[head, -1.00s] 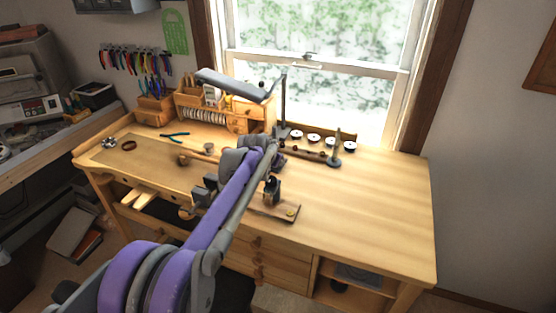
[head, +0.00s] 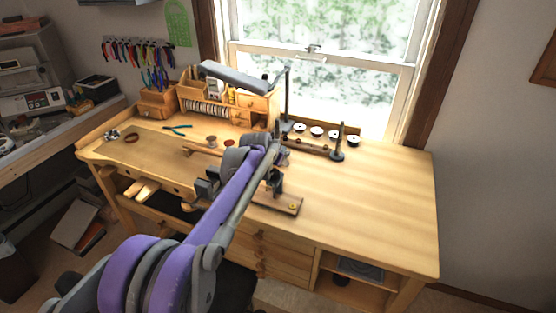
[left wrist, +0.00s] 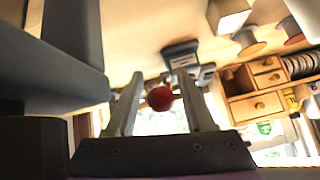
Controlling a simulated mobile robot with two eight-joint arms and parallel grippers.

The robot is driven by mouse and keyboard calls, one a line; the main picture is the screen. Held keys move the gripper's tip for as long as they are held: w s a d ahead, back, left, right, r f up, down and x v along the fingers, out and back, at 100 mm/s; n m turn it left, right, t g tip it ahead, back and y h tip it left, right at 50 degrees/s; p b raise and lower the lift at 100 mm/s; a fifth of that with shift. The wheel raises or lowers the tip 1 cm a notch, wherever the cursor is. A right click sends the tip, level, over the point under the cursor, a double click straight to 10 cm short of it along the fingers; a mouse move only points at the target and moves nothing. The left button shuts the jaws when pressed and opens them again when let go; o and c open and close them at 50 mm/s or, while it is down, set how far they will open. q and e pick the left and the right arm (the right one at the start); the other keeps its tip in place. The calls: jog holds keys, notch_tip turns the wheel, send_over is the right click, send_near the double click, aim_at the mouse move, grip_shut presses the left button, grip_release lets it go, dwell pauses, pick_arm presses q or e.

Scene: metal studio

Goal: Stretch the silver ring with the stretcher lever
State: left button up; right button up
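My left arm reaches from the lower left over the bench in the head view. My left gripper's tips are hidden there behind its own wrist. In the left wrist view my left gripper (left wrist: 158,92) has its two fingers apart. A round red knob (left wrist: 160,98) shows between them; whether the fingers touch it is unclear. A dark upright tool on a wooden base (head: 285,204), apparently the stretcher, stands just right of my wrist in the head view, partly hidden by it. I cannot make out the silver ring for certain. My right gripper is not in view.
A lamp (head: 234,76) and a wooden drawer organizer (head: 190,92) stand at the bench's back left. A post (head: 337,142) and several white discs (head: 316,131) stand near the window. Pliers (head: 178,129) lie at left. The bench's right side (head: 385,205) is clear.

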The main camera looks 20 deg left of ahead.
pick_arm(q)
jog(key=v, duration=1.1)
